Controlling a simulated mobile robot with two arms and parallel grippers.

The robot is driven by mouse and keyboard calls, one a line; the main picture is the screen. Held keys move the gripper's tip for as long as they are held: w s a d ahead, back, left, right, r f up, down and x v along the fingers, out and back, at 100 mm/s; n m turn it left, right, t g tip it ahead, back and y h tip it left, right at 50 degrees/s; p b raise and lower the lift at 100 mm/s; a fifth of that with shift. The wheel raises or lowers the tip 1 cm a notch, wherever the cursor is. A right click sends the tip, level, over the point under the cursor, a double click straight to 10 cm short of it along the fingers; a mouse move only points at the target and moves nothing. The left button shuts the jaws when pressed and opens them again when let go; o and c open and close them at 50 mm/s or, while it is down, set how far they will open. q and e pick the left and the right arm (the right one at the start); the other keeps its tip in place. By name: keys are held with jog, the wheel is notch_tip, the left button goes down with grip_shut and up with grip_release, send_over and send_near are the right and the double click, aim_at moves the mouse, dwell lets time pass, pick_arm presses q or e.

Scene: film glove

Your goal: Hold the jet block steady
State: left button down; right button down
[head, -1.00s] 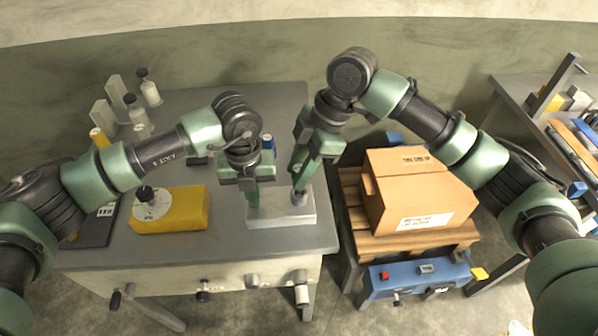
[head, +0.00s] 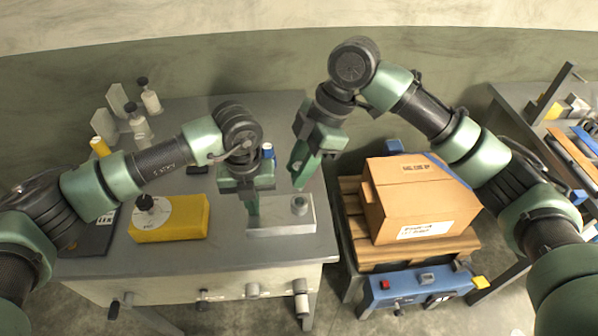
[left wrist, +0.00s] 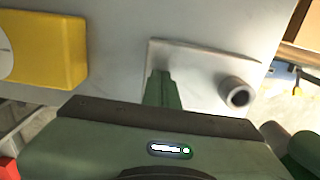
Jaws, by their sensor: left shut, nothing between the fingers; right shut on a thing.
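The jet block (head: 280,216) is a light grey flat block on the grey table, with a short round jet (head: 299,205) standing at its right end. In the left wrist view the block (left wrist: 203,66) lies ahead, and the jet (left wrist: 236,94) shows a dark opening. My left gripper (head: 253,211) is shut and empty, its fingertips down at the left part of the block; I cannot tell whether they touch it. My right gripper (head: 298,181) is shut above and behind the jet, apart from the block. What it holds is too hidden to make out.
A yellow block (head: 180,222) with a dark knob lies left of the jet block. White bottles (head: 150,98) stand at the back left. A cardboard box (head: 415,205) sits on a wooden pallet to the right, beyond the table's edge. The front table strip is clear.

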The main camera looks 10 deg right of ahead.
pick_arm(q)
jog(key=shift+s+f, duration=0.25)
jog(key=shift+f, duration=0.1)
jog(key=shift+r, duration=0.1)
jog(key=shift+w+r, duration=0.25)
jog(key=shift+r, duration=2.35)
notch_tip(320, 180, up, 3)
